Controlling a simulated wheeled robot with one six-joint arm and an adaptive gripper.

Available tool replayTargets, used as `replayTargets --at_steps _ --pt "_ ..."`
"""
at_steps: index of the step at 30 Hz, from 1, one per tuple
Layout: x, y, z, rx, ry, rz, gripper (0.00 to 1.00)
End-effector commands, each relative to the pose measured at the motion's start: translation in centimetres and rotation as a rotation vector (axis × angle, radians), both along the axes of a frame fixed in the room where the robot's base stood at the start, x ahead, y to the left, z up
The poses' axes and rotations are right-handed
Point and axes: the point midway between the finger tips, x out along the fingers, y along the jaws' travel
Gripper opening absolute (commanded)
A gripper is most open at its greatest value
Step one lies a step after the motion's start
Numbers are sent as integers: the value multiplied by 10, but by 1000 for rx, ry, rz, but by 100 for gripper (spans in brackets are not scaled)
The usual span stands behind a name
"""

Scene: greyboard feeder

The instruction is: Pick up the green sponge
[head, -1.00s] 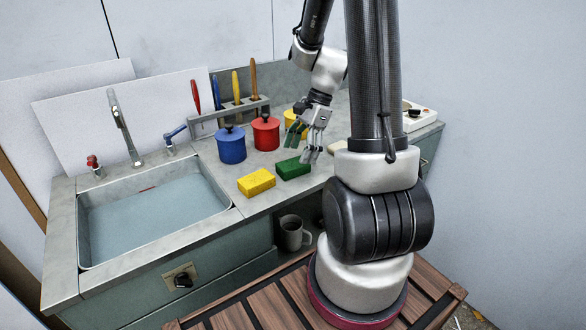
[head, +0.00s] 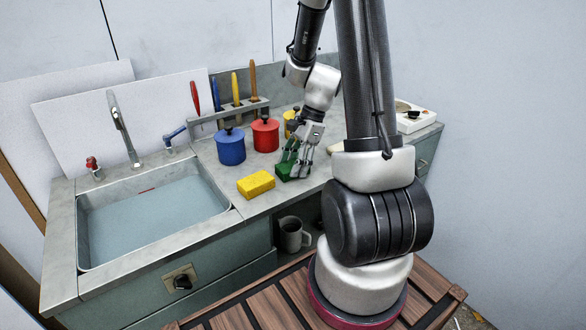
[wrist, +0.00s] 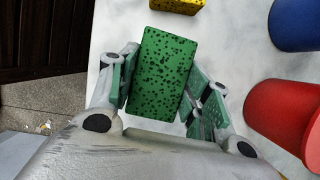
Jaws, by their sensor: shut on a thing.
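The green sponge (head: 286,170) is on the counter, right of the yellow sponge, and my gripper partly hides it in the head view. In the wrist view the green sponge (wrist: 162,72) lies lengthwise between my fingers, with dark speckles on its face. My gripper (head: 293,164) is at the sponge, its fingers on both sides and shut on it. The gripper also shows in the wrist view (wrist: 159,95). I cannot tell any gap between the sponge and the counter.
The yellow sponge (head: 256,184) lies just left. Blue (head: 231,148) and red (head: 265,135) lidded pots stand behind, with a yellow pot (head: 290,122) partly hidden by my arm. The sink (head: 150,215) is at left. A grey mug (head: 292,235) sits below the counter.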

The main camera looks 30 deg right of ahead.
Motion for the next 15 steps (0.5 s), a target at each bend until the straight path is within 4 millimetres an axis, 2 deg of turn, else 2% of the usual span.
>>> replayTargets --at_steps 5,15 --pt "1 0 8 0 -2 0 36" --pt "1 0 76 -2 -6 1 36"
